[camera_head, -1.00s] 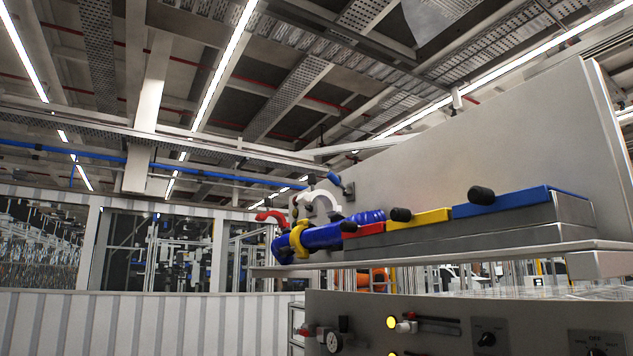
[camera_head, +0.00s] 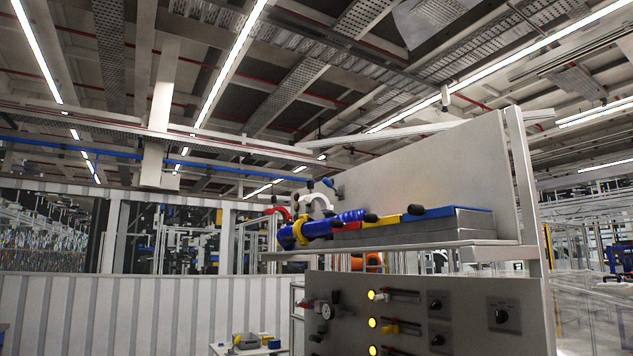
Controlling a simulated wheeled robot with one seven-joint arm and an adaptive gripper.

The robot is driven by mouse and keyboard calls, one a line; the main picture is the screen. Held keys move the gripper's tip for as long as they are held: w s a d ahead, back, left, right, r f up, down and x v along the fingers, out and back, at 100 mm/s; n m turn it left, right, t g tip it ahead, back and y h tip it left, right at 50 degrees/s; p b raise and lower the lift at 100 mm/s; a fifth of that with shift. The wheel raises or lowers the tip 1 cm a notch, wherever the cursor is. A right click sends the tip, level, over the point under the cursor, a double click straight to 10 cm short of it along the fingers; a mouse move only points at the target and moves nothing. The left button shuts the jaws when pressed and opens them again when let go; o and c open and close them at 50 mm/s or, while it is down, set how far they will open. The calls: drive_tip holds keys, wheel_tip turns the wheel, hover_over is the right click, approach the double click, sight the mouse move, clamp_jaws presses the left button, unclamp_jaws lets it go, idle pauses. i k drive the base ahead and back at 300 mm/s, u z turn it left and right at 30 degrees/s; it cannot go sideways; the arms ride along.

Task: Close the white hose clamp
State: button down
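The white hose clamp (camera_head: 316,202) stands as an open arc on the shelf of the drive unit, right of the middle of the head view. It rises above and behind the blue hose (camera_head: 322,227). A red clamp (camera_head: 278,213), also raised as an arc, is to its left. A yellow clamp (camera_head: 299,230) sits around the blue hose. The hose partly hides the lower part of the white clamp. My gripper is not in view.
Red, yellow and blue (camera_head: 432,213) covers with black knobs lie on a grey block on the shelf (camera_head: 400,247). A grey panel (camera_head: 430,170) stands behind. Below is a control panel (camera_head: 425,310) with knobs and yellow lights. A small table (camera_head: 250,346) stands lower left.

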sight(326, 206)
drive_tip(key=u, duration=0.75)
drive_tip(key=i, duration=0.75)
drive_tip(key=u, duration=0.8)
drive_tip(key=i, duration=1)
drive_tip(key=z, duration=0.9)
drive_tip(key=i, duration=0.8)
drive_tip(key=z, duration=0.85)
